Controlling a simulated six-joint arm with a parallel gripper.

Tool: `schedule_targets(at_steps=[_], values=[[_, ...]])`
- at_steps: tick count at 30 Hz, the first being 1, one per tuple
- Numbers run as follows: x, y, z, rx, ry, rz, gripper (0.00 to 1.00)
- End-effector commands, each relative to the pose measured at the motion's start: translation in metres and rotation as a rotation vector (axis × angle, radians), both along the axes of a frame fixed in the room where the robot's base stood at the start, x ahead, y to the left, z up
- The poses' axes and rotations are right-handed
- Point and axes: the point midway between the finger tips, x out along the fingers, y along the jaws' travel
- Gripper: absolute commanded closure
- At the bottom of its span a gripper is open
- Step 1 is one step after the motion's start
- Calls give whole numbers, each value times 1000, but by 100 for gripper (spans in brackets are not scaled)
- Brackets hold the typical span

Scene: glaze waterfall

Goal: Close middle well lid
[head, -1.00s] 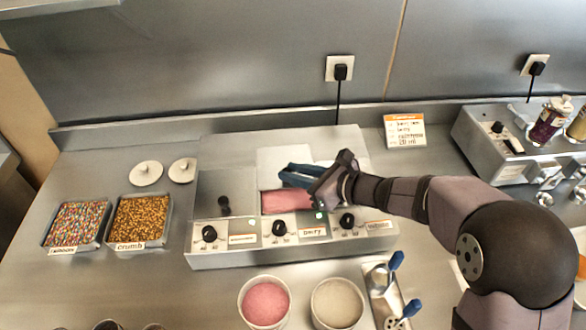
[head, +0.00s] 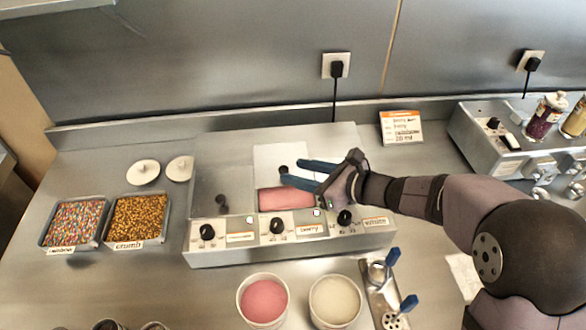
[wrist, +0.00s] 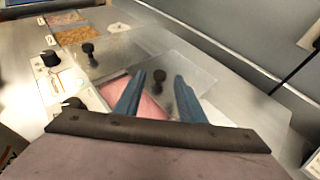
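The warmer's middle well shows pink glaze (head: 285,199) through its uncovered front part; the glaze also shows in the wrist view (wrist: 148,106). Its pale lid (head: 268,155) lies back behind the opening, with a dark knob (head: 283,169). My gripper (head: 291,171) is over the middle well, coming from the right, with its blue fingers spread. In the wrist view the knob (wrist: 159,77) shows between and just beyond the open fingers (wrist: 158,74). I cannot tell whether a finger touches it. The right well is mostly hidden behind my gripper.
The left well's clear lid (head: 222,180) covers it, with its own knob (head: 221,202). Dials line the warmer's front (head: 240,252). Pink (head: 263,300) and cream (head: 335,301) tubs stand in front. Sprinkle (head: 75,222) and crumb (head: 139,217) trays are at left.

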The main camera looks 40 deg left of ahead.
Motion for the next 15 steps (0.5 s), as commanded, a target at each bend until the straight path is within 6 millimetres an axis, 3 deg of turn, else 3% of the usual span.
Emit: schedule_targets(at_steps=[6,15], values=[[1,-28,14,0,-2,-4,64],[0,-41,18,1,-1,0,64]])
